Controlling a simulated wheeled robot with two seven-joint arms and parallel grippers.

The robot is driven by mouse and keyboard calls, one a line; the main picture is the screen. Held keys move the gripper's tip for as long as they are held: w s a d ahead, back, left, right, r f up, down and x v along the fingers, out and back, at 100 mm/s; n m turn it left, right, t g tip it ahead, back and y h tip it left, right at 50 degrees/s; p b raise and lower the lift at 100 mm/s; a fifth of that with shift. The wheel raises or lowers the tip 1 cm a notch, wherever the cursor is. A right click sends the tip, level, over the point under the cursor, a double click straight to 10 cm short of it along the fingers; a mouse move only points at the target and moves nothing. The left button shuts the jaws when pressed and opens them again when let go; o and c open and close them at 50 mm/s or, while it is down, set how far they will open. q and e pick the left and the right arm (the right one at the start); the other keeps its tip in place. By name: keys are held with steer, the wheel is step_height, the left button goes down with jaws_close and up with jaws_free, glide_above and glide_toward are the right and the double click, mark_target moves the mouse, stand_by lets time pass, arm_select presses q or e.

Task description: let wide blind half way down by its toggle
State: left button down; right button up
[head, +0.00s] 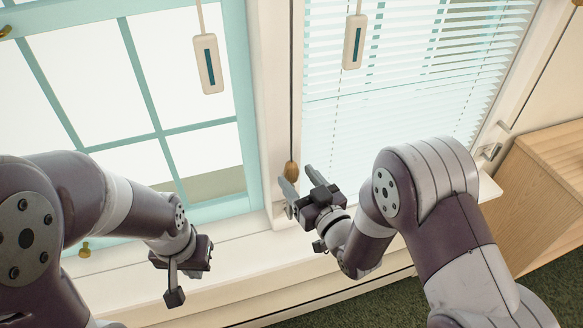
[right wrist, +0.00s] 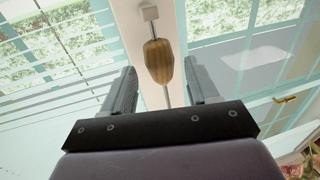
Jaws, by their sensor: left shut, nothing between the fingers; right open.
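A brown wooden knob (head: 291,170) hangs on a thin cord in front of the white post between the two windows. It also shows in the right wrist view (right wrist: 158,62), between and beyond the fingers, with a gap on both sides. My right gripper (head: 299,182) is open around empty space close to the knob. Two pale hanging pendants with dark teal slots, a left one (head: 208,64) and a right one (head: 353,42), hang before the windows. A white slatted blind (head: 425,65) covers much of the right window. My left gripper (head: 174,297) is shut and empty, low before the left window.
The left window (head: 185,95) has a teal frame and shows no slats in the head view. A white sill (head: 235,235) runs below both windows. A wooden cabinet (head: 545,185) stands at the right. A small metal fitting (head: 489,151) sits on the right frame.

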mark_target(295, 176)
steer(key=shift+x, duration=1.85)
jaws_close()
step_height(295, 176, up, 17)
steer(key=p, duration=1)
steer(key=shift+r, duration=0.25)
jaws_free()
steer(key=shift+s, duration=0.1)
steer(key=b+v, duration=0.2)
steer(key=v, duration=1)
steer(key=shift+s+d, duration=0.2)
